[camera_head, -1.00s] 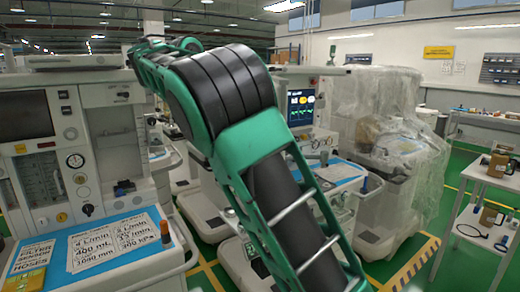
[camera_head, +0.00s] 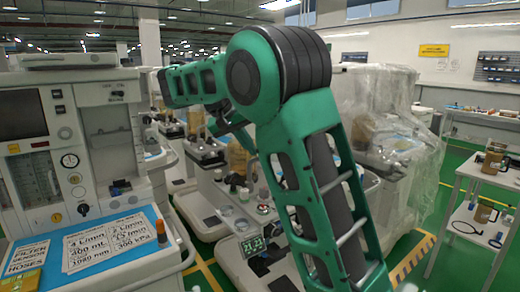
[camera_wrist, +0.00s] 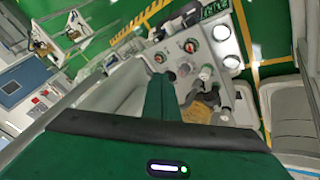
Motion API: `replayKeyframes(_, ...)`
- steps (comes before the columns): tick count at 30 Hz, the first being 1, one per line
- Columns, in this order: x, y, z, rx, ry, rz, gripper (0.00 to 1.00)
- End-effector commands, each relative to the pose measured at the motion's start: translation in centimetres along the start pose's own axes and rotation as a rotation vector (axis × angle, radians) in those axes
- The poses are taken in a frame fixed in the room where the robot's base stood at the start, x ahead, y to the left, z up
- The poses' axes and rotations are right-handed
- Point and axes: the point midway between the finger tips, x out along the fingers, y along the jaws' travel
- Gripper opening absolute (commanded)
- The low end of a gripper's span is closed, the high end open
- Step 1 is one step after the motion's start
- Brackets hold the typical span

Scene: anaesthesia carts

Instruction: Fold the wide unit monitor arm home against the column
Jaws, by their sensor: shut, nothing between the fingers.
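My gripper (camera_wrist: 160,92) shows in the wrist view as a dark green piece, its fingers together and empty, above a unit with dials. That unit (camera_wrist: 190,47) has a small green-digit display (camera_wrist: 214,10) and an amber canister (camera_wrist: 197,112). In the head view, what looks like the same unit (camera_head: 245,215) stands low in the middle, partly behind my green arm. I cannot make out the monitor arm or its column; my arm covers the place where a lit screen showed earlier.
A machine with a dark screen (camera_head: 22,115) and a blue mat (camera_head: 160,262) with printed cards stands close at left. A plastic-draped unit (camera_head: 405,140) stands behind my arm at right. A white shelf trolley (camera_head: 480,172) is far right. Green floor (camera_head: 455,178) lies between them.

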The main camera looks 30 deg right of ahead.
Motion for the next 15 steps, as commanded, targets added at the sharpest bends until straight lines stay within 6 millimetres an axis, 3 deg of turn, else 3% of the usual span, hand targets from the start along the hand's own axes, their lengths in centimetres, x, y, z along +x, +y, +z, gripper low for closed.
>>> replayKeyframes(6, 1.2, 2.7, 0.0, 0.003, -0.001, 0.0, 0.0)
replayKeyframes(15, 1.7, 3.5, 0.0, 0.001, 0.001, -0.001, 0.0)
